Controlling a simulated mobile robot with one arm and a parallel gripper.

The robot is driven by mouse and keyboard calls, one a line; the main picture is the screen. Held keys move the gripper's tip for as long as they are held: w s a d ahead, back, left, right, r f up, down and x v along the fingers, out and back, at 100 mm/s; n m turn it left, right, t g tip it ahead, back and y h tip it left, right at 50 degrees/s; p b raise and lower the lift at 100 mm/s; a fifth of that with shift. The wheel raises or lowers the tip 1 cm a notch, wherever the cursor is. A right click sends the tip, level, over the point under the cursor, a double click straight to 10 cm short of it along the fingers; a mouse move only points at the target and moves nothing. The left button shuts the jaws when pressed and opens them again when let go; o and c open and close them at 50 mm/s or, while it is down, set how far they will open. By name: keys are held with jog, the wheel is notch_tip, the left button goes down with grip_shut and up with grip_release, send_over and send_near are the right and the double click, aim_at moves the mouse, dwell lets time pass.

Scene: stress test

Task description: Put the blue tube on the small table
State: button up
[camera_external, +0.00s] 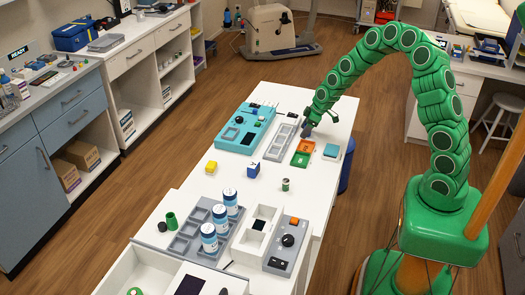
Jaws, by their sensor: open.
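My gripper (307,131) is at the far right part of the long white table, just above or beside an orange-and-green tray (302,150). It is open, and I see nothing held in it. No plain blue tube is clearly visible. I cannot tell which surface is the small table; the long white table (213,184) holds these things.
A teal device (246,128) and grey tray (281,141) lie left of my gripper. A green cup (171,220) and grey control box (287,246) are nearer. Bare tabletop surrounds the cubes.

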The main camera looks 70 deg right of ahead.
jog(key=c, duration=1.1)
jog(key=shift+c, duration=0.2)
jog(key=shift+r, duration=0.6)
notch_tip(320, 180, up, 2)
jog(key=shift+r, duration=0.1)
jog(key=s+a+r, duration=0.6)
jog(key=s+r, duration=0.3)
jog(key=s, duration=0.3)
jog(key=shift+s+r, duration=0.3)
jog(key=shift+s, duration=0.05)
